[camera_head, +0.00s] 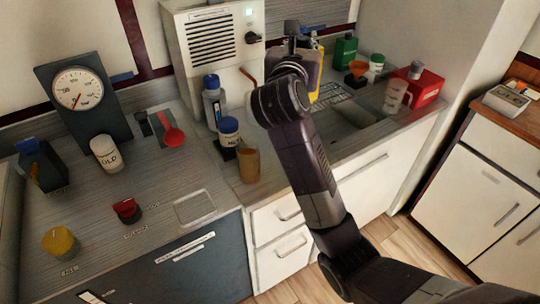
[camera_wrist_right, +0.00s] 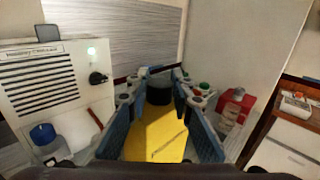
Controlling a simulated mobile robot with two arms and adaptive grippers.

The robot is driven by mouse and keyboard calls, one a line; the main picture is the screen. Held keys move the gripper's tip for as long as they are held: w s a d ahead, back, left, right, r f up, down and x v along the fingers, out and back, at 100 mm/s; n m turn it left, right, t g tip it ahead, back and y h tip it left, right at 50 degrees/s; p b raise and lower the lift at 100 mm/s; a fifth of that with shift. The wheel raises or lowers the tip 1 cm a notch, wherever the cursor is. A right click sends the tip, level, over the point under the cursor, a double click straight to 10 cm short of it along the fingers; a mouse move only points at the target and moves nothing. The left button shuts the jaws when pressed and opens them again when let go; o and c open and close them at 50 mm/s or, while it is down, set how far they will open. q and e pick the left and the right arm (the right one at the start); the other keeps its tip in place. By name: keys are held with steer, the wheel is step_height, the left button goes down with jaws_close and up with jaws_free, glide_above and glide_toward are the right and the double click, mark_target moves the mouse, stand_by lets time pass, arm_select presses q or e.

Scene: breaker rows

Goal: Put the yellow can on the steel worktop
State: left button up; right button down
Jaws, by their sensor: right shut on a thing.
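The yellow can (camera_wrist_right: 158,135) is between the blue fingers of my right gripper (camera_wrist_right: 165,110) in the right wrist view, with a dark cap at its far end. In the head view my right gripper (camera_head: 300,45) is near the back of the counter, right of the white machine. My arm hides most of the can there; a yellow strip (camera_head: 315,70) shows beside the wrist. The steel worktop (camera_head: 165,185) is the brushed grey counter, with bare patches at its middle and front. My left gripper is not in view.
A gauge (camera_head: 78,92), a white can (camera_head: 106,153), a red scoop (camera_head: 172,136), a blue-lidded jar (camera_head: 229,131) and a brown cup (camera_head: 249,165) stand on the counter. A yellow knob-like item (camera_head: 60,241) is at front left. A red box (camera_head: 423,88) is at right.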

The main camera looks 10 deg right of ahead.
steer(key=shift+w+a+r, duration=0.2)
steer(key=shift+r, duration=0.5)
step_height(320, 180, down, 15)
steer(key=shift+r, duration=0.15)
step_height(320, 180, down, 5)
steer(key=shift+r, duration=0.1)
steer(key=c, duration=2.1)
jaws_free()
steer(key=shift+f, duration=0.35)
steer(key=o, duration=0.4)
